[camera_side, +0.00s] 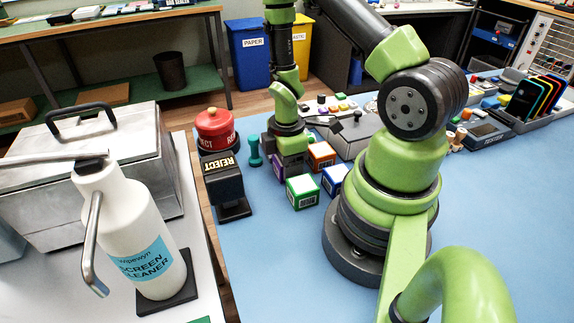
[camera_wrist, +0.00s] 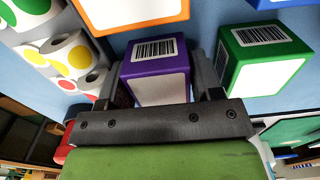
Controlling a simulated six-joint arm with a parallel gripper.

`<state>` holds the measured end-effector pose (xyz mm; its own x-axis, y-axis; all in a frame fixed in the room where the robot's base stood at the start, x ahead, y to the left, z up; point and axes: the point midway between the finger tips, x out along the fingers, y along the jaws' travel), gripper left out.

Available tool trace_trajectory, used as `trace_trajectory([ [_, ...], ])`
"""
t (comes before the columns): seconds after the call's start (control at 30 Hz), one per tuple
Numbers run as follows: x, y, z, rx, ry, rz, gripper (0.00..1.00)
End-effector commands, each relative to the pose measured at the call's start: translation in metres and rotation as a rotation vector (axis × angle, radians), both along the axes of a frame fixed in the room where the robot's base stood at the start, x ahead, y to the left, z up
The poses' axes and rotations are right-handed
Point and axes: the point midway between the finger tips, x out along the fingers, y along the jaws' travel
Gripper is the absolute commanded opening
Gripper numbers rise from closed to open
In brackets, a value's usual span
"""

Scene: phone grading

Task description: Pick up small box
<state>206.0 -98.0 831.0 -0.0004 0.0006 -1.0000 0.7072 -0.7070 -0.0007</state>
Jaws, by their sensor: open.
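Several small boxes with white labels and barcodes stand on the blue table. In the wrist view a purple box (camera_wrist: 155,68) sits between the two fingers of my gripper (camera_wrist: 165,75), which is open around it. A green box (camera_wrist: 262,55) is to its right and an orange box (camera_wrist: 135,12) lies beyond it. In the side view the green box (camera_side: 302,191) stands in front, with the orange box (camera_side: 320,155) behind it and a blue box (camera_side: 335,180) to its right. The purple box (camera_side: 278,166) is partly hidden there by my gripper (camera_side: 290,150).
A teal object (camera_side: 254,150) is close by. A screen cleaner bottle (camera_side: 140,235) and metal case (camera_side: 90,170) are on the left table. The blue table (camera_side: 275,260) is clear in front.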

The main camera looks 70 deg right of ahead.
Motion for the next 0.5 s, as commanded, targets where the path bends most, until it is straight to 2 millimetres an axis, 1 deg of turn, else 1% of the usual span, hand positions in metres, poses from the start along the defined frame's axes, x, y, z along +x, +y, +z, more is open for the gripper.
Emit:
trace_trajectory([
  [0.1, 0.0000, 0.0001, -0.0054, 0.000, 0.000, -0.001, 0.60],
  [0.3, 0.0002, 0.0001, -0.0055, -0.001, -0.001, -0.001, 0.60],
  [0.33, 0.0002, 0.0001, -0.0055, -0.001, -0.001, -0.001, 0.55],
  [0.43, 0.0002, 0.0001, -0.0054, -0.001, -0.001, -0.001, 0.32],
  [0.47, 0.0002, 0.0001, -0.0054, -0.001, -0.001, -0.001, 0.29],
  [0.5, 0.0002, 0.0001, -0.0053, -0.001, -0.001, 0.000, 0.29],
])
